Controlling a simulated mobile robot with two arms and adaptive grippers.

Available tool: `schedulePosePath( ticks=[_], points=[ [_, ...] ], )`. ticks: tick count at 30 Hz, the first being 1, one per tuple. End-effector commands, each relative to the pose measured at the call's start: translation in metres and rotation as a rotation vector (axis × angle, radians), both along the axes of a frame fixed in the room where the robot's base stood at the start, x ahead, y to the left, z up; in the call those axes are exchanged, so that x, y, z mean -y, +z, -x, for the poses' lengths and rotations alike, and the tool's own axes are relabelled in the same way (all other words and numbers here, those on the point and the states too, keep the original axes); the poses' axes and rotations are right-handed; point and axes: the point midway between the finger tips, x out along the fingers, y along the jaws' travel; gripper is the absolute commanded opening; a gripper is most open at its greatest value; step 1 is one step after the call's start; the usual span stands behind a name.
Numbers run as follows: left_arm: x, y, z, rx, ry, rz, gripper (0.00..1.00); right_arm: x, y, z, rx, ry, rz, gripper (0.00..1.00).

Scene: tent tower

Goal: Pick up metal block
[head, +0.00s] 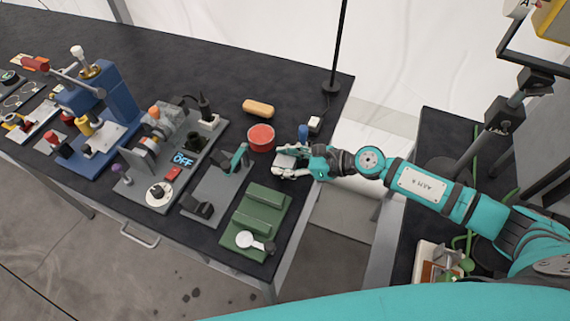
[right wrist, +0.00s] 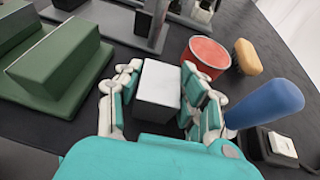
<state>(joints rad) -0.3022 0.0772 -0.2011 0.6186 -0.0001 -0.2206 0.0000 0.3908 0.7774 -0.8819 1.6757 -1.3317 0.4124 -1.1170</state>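The metal block (right wrist: 158,84) is a pale grey, box-shaped piece in the right wrist view, between the fingers of my right gripper (right wrist: 161,82). Fingers stand on both sides of it, with narrow dark gaps along parts of its sides. Whether the fingertips touch it is unclear. In the head view the block (head: 285,161) shows small and partly covered by my right gripper (head: 290,167) over the table's right edge area. Whether the block rests on the table is hidden. My left gripper is not in view.
A red round container (head: 261,138), an orange-tan object (head: 258,108) and a blue-handled tool (right wrist: 268,104) stand close beyond the gripper. A green stepped fixture (head: 240,232) and a grey clamp fixture (head: 207,196) lie to its left. The dark table (head: 318,82) has free room at the back right.

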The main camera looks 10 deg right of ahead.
Motion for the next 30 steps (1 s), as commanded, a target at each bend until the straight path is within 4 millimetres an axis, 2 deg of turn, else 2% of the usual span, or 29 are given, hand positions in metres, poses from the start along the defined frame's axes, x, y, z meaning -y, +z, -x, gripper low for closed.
schedulePosePath(
  ticks=[1, 6, 15, 17, 24, 30],
  points=[
    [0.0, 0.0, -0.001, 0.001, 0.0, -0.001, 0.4, 0.0, 0.0, 0.0, 0.0, 0.0, 0.0, 0.21],
    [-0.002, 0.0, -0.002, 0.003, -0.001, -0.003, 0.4, 0.0, 0.0, 0.0, 0.0, 0.0, 0.0, 0.0],
    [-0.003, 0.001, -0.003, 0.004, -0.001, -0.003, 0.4, 0.0, 0.005, -0.001, 0.003, 0.0, -0.001, 0.0],
    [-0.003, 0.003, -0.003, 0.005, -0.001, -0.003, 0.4, 0.0, 0.012, -0.001, 0.005, 0.001, 0.0, 0.0],
    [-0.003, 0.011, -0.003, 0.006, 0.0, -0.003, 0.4, 0.0, 0.06, -0.001, 0.008, 0.002, 0.001, 0.0],
    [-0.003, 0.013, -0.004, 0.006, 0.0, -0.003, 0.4, 0.0, 0.091, 0.0, 0.003, 0.001, 0.0, 0.0]
  ],
)
